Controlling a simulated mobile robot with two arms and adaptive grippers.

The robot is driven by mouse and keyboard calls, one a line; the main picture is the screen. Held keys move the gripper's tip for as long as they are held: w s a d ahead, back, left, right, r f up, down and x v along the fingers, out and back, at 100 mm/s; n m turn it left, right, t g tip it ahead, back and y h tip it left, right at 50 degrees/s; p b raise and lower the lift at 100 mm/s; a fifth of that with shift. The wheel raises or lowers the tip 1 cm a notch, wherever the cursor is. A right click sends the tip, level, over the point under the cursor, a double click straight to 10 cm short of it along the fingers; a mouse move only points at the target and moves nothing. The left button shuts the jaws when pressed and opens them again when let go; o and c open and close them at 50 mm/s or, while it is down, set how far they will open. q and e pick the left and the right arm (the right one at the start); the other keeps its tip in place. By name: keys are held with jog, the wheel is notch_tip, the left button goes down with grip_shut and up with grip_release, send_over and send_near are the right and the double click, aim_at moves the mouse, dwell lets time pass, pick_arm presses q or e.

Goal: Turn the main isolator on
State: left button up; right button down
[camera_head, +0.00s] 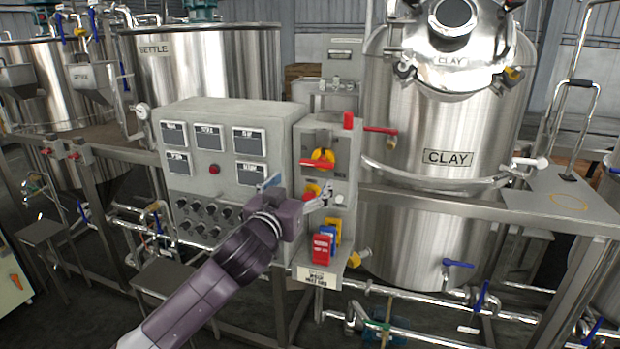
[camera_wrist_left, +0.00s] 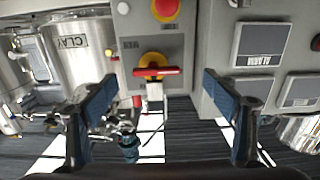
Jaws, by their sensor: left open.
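The main isolator (camera_head: 322,157) is a rotary switch with a yellow disc and a red bar handle on a grey box. Its bar lies roughly level. In the left wrist view, which is upside down, the isolator (camera_wrist_left: 155,62) shows between my fingers, farther off, with the red bar across it. My left gripper (camera_head: 298,193) is in front of the box, below the isolator in the head view. In the wrist view the gripper (camera_wrist_left: 158,84) is open and empty, with its blue-padded fingers wide apart. My right gripper is not in view.
A red-and-yellow stop button (camera_head: 312,190) sits below the isolator, partly behind my gripper. A grey control panel (camera_head: 222,190) stands left. Coloured padlocks or tags (camera_head: 323,247) hang below. The clay tank (camera_head: 445,135) stands right.

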aim_at(315, 165)
pick_arm(q)
jog(key=w, duration=0.1)
jog(key=w+d+r+p, duration=0.1)
jog(key=w, duration=0.1)
jog(key=w+d, duration=0.1)
jog(key=w, duration=0.1)
jog(key=shift+d+r, duration=0.15)
jog(key=shift+r, duration=0.05)
jog(key=shift+x, duration=0.95)
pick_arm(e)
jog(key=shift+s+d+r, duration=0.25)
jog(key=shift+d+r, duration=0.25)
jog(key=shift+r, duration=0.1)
pick_arm(q)
jog(key=c, duration=1.2)
jog(key=shift+o, duration=0.2)
jog(key=shift+p, duration=0.3)
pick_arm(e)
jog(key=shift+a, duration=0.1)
